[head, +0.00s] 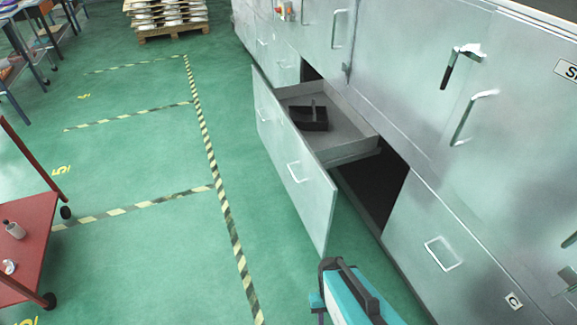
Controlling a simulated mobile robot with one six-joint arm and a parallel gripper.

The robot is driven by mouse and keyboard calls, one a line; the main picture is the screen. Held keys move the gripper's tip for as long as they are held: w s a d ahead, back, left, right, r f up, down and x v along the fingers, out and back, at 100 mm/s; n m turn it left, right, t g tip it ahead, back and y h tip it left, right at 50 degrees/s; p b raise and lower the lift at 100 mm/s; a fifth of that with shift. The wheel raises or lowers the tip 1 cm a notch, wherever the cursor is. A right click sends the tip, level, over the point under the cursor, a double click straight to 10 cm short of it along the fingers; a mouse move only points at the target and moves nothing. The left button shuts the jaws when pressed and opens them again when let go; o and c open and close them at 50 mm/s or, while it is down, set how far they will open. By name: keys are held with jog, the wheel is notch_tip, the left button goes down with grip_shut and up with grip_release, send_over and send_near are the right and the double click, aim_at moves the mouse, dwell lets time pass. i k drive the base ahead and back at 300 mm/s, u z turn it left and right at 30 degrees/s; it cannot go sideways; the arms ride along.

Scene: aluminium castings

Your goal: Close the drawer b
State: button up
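One drawer (318,197) stands pulled out from the row of pale metal cabinets. The dark cabinet opening shows behind and beside the drawer. A teal and black part of my arm shows at the bottom, near the panel's lower right end; I cannot make out gripper fingers.
The closed unit marked C (447,250) is right of the opening. Green floor with striped tape lies left of the drawer and is clear there. A red cart (28,240) stands at the far left. A pallet (168,27) with castings stands at the back.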

aim_at(301, 159)
jog(key=u, duration=0.3)
jog(key=i, duration=1.2)
jog(key=z, duration=0.45)
jog(key=k, duration=0.6)
jog(key=u, duration=1.7)
